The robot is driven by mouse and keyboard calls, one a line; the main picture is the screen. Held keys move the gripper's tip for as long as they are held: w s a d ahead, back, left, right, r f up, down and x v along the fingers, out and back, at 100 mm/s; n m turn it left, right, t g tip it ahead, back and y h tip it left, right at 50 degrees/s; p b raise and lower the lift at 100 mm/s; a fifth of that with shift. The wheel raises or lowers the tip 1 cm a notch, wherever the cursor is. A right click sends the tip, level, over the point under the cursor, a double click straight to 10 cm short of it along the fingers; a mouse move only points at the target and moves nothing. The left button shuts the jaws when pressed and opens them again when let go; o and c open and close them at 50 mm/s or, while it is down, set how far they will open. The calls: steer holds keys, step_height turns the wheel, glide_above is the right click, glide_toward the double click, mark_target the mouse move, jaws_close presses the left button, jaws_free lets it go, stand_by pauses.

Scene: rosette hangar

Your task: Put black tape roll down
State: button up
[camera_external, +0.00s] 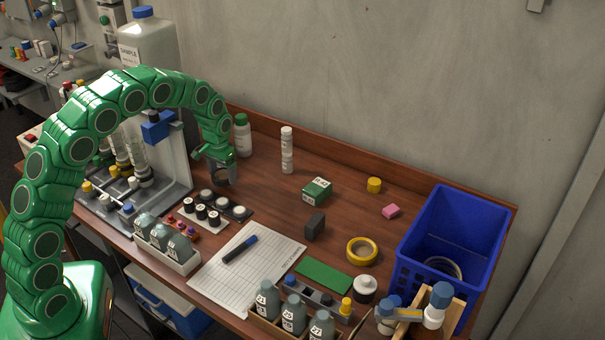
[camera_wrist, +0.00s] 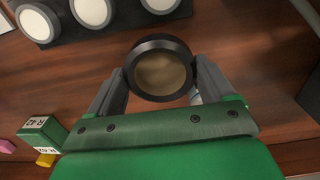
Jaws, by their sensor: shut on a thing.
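The black tape roll (camera_wrist: 160,43) is a dark ring with a tan inside. My gripper (camera_wrist: 160,72) is shut on it, one finger pressing each side, near the top middle of the wrist view. In the external view my gripper (camera_external: 219,162) points down over the back left of the wooden table (camera_external: 262,188), and the roll is small and dark under its fingers. I cannot tell whether the roll touches the table. A black holder with pale round discs (camera_external: 225,203) stands just in front of it, and shows at the upper left of the wrist view (camera_wrist: 92,12).
A green-capped white bottle (camera_external: 242,138) stands close behind my gripper, and a white tube (camera_external: 287,150) to its right. A green box (camera_external: 317,189), dark block (camera_external: 315,226), yellow tape roll (camera_external: 362,250) and blue bin (camera_external: 470,222) lie further right. Bare wood lies between gripper and green box.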

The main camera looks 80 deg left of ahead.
steer(key=shift+f, duration=1.55)
steer(key=shift+f, duration=0.1)
steer(key=o, duration=0.9)
step_height(320, 180, up, 12)
steer(key=shift+r, duration=0.1)
